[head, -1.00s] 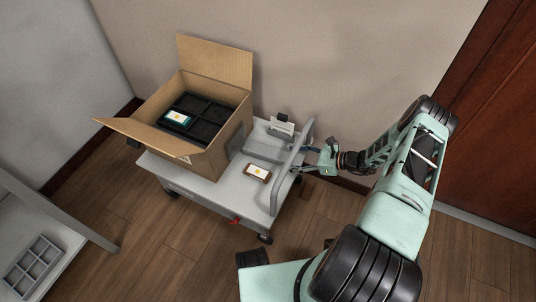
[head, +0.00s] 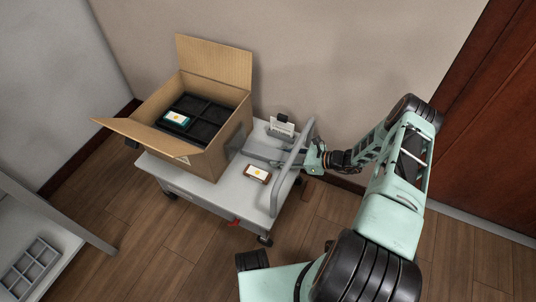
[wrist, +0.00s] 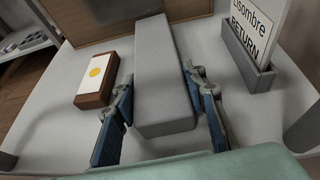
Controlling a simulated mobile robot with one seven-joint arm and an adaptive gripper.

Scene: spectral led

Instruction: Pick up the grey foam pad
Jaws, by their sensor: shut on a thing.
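The grey foam pad (wrist: 165,85) is a long block that runs away from me in the middle of the wrist view. My gripper (wrist: 160,84) has one blue-grey finger on each side of it and is shut on its near part. In the head view the pad (head: 262,153) shows only in part, low over the grey cart top, with my gripper (head: 284,158) at its right side. I cannot tell whether the pad touches the cart.
A brown block with a white, yellow-dotted top (head: 257,173) lies left of the pad in the wrist view. A card holder (wrist: 246,57) stands to the right. An open carton (head: 213,160) occupies the cart's left side. The cart handle (head: 289,170) rises beside my arm.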

